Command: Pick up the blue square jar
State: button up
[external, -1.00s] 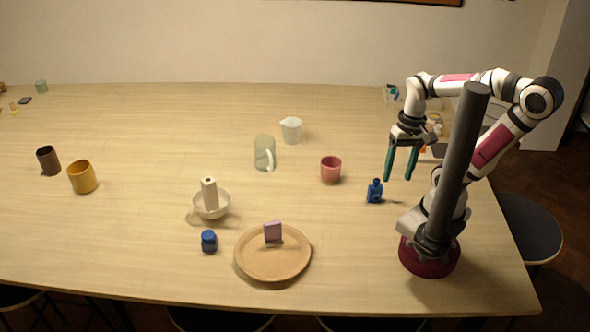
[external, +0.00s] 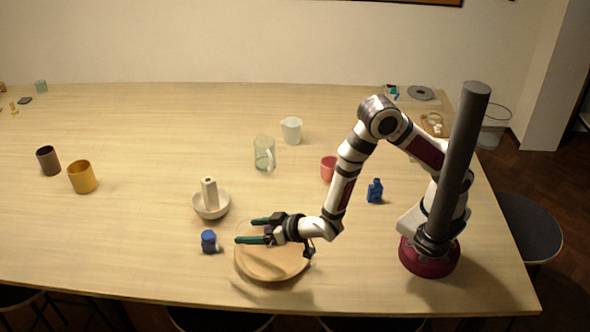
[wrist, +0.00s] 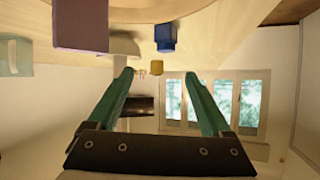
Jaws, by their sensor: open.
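The small blue jar (external: 209,241) stands upright on the table, left of the wooden plate. In the wrist view the blue jar (wrist: 165,38) looks squarish and appears above the space between the fingertips. My gripper (external: 246,231) is open and empty, low over the plate with its green fingers pointing left toward the jar. A gap shows between the fingertips and the jar. In the wrist view both fingers of my gripper (wrist: 159,76) are spread with nothing between them.
The wooden plate (external: 270,275) lies beneath my gripper. A purple block (wrist: 80,25) is close by in the wrist view. A white bowl (external: 222,212) with an upright pale object is behind the jar. A blue bottle (external: 375,192) stands right. Table left of the jar is clear.

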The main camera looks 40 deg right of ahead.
aim_at(209, 235)
jog(key=shift+s+a+f+n+t, duration=0.2)
jog(key=shift+a+f+n, duration=0.1)
jog(key=shift+a, duration=0.1)
jog(key=shift+s+a+f+n+t, duration=0.1)
jog(key=shift+a+f+n+t, duration=0.1)
jog(key=shift+a+f+n, duration=0.15)
jog(key=x, duration=1.5)
jog(key=shift+r, duration=0.3)
grip_shut()
